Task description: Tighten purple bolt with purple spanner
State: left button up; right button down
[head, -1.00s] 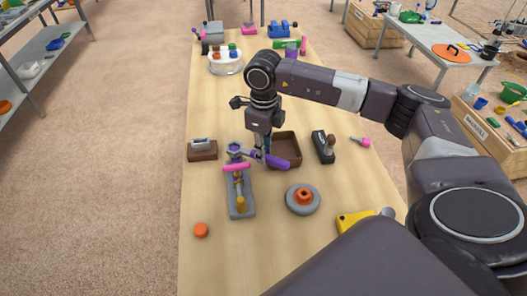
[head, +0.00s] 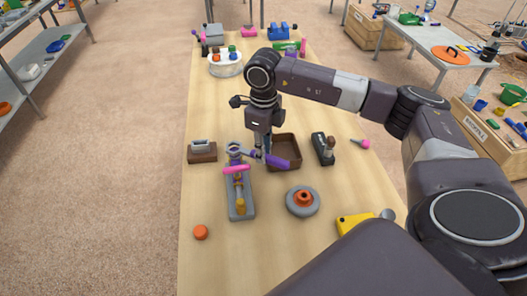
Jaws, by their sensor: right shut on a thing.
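The purple spanner (head: 276,161) is held in my right gripper (head: 264,153), which is shut on it above the table. Its thick handle points right, and its jaw end points left, at the top of the purple bolt (head: 235,160). The spanner's jaw overlaps the bolt in the head view; I cannot tell whether it is seated around it. The bolt stands at the far end of a grey fixture (head: 241,208) that also carries a pink bar (head: 236,169) and a yellow part (head: 240,204). My left gripper is not in view.
A brown tray (head: 298,160) lies just right of the gripper. A black block tool (head: 322,149), a grey disc with an orange centre (head: 303,201), an orange puck (head: 201,232) and a brown block (head: 202,153) stand around the fixture. The table's near left is mostly clear.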

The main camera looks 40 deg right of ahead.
jog(key=shift+r, duration=0.15)
jog(key=shift+r+p, duration=0.65)
jog(key=shift+r, duration=0.35)
jog(key=c, duration=2.4)
grip_release()
grip_shut()
